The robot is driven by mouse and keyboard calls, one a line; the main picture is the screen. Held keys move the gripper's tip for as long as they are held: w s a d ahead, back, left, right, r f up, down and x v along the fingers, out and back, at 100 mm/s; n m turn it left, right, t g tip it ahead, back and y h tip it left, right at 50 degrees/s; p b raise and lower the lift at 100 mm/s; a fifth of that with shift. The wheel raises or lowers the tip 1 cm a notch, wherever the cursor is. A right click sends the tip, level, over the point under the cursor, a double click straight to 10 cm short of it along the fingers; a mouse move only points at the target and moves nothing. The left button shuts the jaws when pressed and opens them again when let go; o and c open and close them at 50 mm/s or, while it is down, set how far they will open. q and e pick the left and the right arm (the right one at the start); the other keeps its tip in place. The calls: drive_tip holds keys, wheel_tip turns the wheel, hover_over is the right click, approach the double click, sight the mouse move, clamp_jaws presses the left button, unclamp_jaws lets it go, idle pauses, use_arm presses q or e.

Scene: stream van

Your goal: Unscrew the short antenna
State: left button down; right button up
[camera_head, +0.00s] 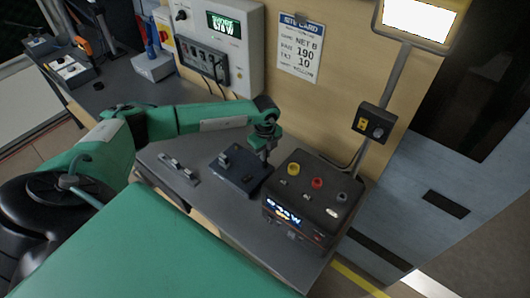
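My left gripper (263,152) points down over the right back part of a dark blue box (240,180) on the grey bench. Its fingers are small and dark here, and I cannot tell whether they are apart or closed on something. A small grey fitting (224,159) stands on the box, left of the gripper. A low strip with several short upright pieces (178,170) lies on the bench left of the box. I cannot make out for certain which piece is the short antenna; it may be hidden by the gripper. My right gripper is out of view.
A black instrument (301,203) with coloured knobs and a lit display stands close right of the gripper. A lamp pole (387,80) rises behind it. A wall unit (222,45) and site card (298,47) are behind. Bare bench (212,205) shows in front of the box.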

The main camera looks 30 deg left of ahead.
use_arm(q)
drive_tip(key=shift+r+n, duration=0.1)
drive_tip(key=shift+n, duration=0.2)
drive_tip(key=shift+n+p, duration=0.85)
drive_tip(key=shift+n, duration=0.85)
drive_tip(key=shift+n+p, duration=0.8)
drive_tip(key=shift+n, duration=1.2)
drive_tip(key=shift+p, duration=0.3)
